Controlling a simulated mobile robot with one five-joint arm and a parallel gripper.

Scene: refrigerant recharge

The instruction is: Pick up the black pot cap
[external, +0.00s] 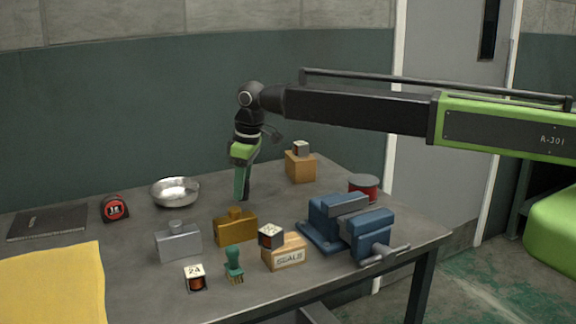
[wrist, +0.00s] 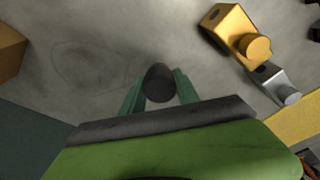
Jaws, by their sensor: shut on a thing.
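The black pot cap (wrist: 160,82) is a small dark round piece. In the wrist view it sits between the two green fingers of my gripper (wrist: 160,91), which is shut on it. In the external view my gripper (external: 243,194) points straight down, with its fingertips at or just above the tabletop, behind the brass block. The cap is mostly hidden by the fingers there. I cannot tell whether it touches the table.
A brass block (external: 236,228) and a silver block (external: 178,243) stand in front. A steel bowl (external: 174,192) is to the left. A blue vise (external: 346,228) and a wooden block (external: 300,168) are to the right. Bare table (wrist: 90,70) surrounds my gripper.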

